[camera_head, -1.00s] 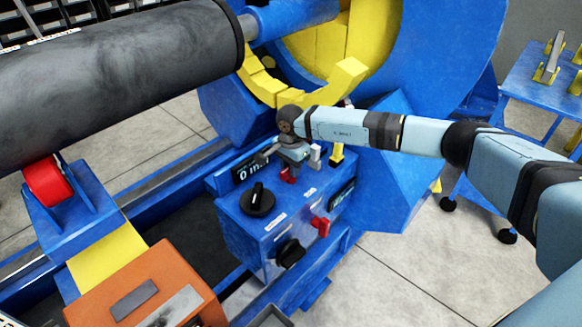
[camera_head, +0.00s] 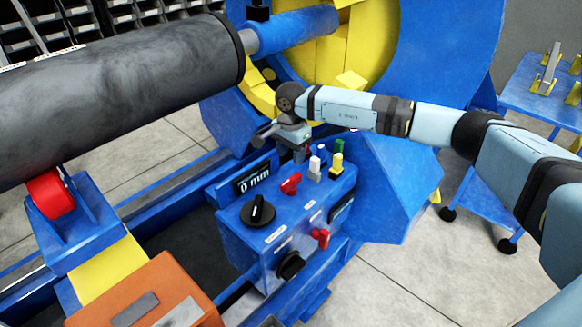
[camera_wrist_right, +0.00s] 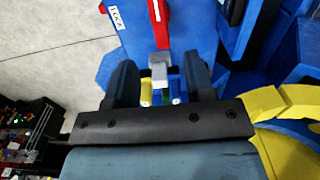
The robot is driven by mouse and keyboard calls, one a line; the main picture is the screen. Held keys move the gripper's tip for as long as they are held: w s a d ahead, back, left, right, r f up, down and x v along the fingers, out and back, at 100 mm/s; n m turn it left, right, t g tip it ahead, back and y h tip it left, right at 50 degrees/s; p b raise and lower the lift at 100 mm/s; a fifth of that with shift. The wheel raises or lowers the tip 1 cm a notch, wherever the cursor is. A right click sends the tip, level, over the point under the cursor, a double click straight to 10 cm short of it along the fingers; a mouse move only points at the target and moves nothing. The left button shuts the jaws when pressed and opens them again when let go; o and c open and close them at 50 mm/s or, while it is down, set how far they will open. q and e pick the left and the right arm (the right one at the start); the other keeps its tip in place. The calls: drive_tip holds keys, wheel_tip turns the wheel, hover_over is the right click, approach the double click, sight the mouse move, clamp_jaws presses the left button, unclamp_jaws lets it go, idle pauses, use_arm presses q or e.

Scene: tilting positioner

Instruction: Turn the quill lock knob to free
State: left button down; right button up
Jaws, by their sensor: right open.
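The blue control box (camera_head: 275,232) carries a large black knob (camera_head: 257,210) on top and a red lever-like knob (camera_head: 291,183) behind it. Another red knob (camera_head: 321,238) and a black knob (camera_head: 291,265) sit on its front faces. In the right wrist view, a red handle (camera_wrist_right: 158,22) lies beside a label that seems to read LOCK. I cannot tell for sure which is the quill lock. My right gripper (camera_head: 299,152) is open and empty above the box's back part; its fingers (camera_wrist_right: 160,68) straddle the view of a white switch (camera_wrist_right: 159,62) without visible contact.
White, yellow and green switches (camera_head: 337,162) stand at the box's back right. A display (camera_head: 252,177) reads 0 mm. A dark cylinder (camera_head: 120,85) lies at left, with a large blue and yellow wheel (camera_head: 440,60) behind. A blue cart (camera_head: 530,95) stands at right.

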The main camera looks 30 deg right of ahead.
wheel_tip(320, 180, up, 4)
idle(0.6)
